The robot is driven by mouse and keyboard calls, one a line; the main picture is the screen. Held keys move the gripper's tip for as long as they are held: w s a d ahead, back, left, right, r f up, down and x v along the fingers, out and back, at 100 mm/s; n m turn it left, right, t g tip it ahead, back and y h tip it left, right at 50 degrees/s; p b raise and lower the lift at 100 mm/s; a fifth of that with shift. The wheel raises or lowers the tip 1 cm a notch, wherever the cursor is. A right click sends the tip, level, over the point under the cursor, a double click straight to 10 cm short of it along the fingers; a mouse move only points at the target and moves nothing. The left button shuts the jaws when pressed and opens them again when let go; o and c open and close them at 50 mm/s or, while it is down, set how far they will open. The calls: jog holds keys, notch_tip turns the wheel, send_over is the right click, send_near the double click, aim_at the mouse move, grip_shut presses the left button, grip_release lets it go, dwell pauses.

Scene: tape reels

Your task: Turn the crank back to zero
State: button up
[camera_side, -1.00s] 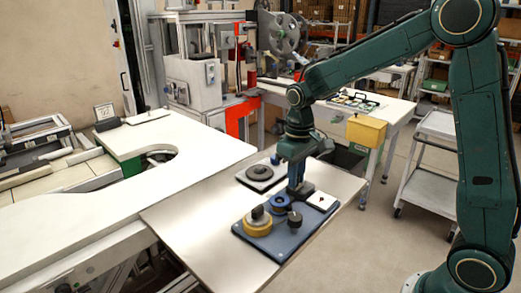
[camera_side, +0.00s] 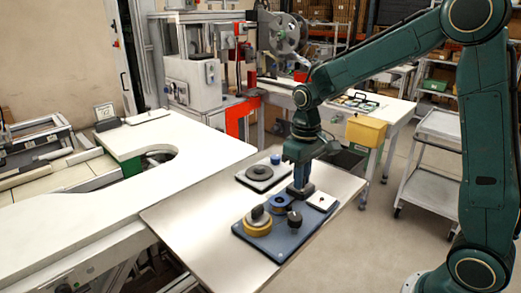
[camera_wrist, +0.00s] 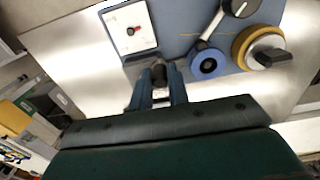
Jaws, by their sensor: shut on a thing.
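A blue baseplate (camera_side: 278,240) lies on the metal table and carries the mechanism. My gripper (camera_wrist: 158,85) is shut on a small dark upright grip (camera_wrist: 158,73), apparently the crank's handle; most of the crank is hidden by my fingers. In the side view my gripper (camera_side: 300,192) points down at the plate's far edge, between the blue reel (camera_side: 279,201) and a white dial (camera_side: 322,201). A yellow reel (camera_wrist: 243,45) has a black knob (camera_wrist: 270,56) on top.
Another black knob (camera_side: 294,217) stands near the plate's right edge; a metal arm runs from it to the blue reel. A pale plate with a dark disc (camera_side: 259,173) and a blue knob (camera_side: 276,158) sit behind. The table's front left is clear.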

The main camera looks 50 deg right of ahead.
jog(key=shift+d, duration=0.2)
jog(key=shift+s+d, duration=0.35)
jog(key=shift+d, duration=0.05)
grip_shut()
jog(key=shift+s, duration=0.1)
jog(key=shift+s+d, duration=0.2)
jog(key=shift+d, duration=0.4)
jog(key=shift+d, duration=0.15)
jog(key=shift+w+d, duration=0.1)
jog(key=shift+d, duration=0.5)
